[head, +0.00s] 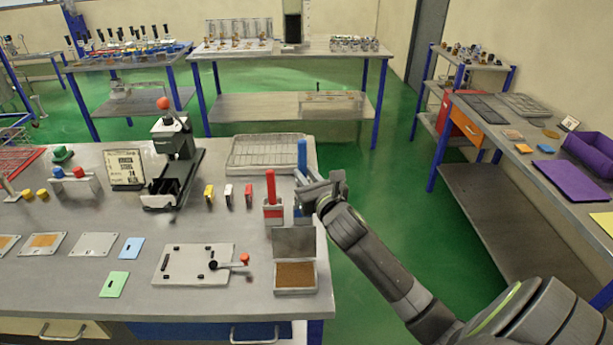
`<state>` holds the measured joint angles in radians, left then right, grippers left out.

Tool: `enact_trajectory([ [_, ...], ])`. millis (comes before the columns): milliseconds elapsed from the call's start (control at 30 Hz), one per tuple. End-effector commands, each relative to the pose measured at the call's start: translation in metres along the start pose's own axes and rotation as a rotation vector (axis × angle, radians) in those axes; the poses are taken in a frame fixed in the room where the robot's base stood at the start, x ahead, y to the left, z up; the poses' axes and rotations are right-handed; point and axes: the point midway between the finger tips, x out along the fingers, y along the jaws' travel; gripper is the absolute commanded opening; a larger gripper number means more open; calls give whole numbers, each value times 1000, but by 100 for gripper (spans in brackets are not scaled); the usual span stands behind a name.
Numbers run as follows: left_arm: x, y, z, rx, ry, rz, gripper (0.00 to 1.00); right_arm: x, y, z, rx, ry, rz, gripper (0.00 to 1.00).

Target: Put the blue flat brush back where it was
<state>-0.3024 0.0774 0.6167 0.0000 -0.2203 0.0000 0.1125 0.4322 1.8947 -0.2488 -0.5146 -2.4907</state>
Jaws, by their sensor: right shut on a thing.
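The blue flat brush (302,156) stands upright at the right edge of the near workbench, its blue handle rising above my right gripper. My right gripper (309,190) is shut on it, reaching in from the right. The gripper hides the brush's lower part. A blue and white shape (299,215) shows just below the gripper, largely covered; I cannot tell whether the brush is in it or above it. A red brush (270,186) stands upright just left, in a red and white holder (273,213). My left gripper is not in view.
On the workbench (225,285), an open box with brown filling (295,276) stands just in front of the holders. A wire tray (265,152) lies behind. Small red, white and yellow blocks (228,194) stand to the left. Open green floor lies right of the bench.

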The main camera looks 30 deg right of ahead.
Motion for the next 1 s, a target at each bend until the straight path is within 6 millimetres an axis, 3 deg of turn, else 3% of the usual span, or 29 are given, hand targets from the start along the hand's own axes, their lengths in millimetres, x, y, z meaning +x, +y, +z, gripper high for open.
enact_trajectory([
  [700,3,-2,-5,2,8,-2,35,0,0,-11,2,-1,1,0],
  [733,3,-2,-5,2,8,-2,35,0,0,-12,2,-1,0,20],
  [800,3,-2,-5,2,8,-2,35,0,0,-12,1,-1,0,30],
  [900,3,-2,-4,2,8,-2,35,0,0,-12,1,-1,0,41],
  [1000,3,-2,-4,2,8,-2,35,0,0,-12,1,-1,0,41],
])
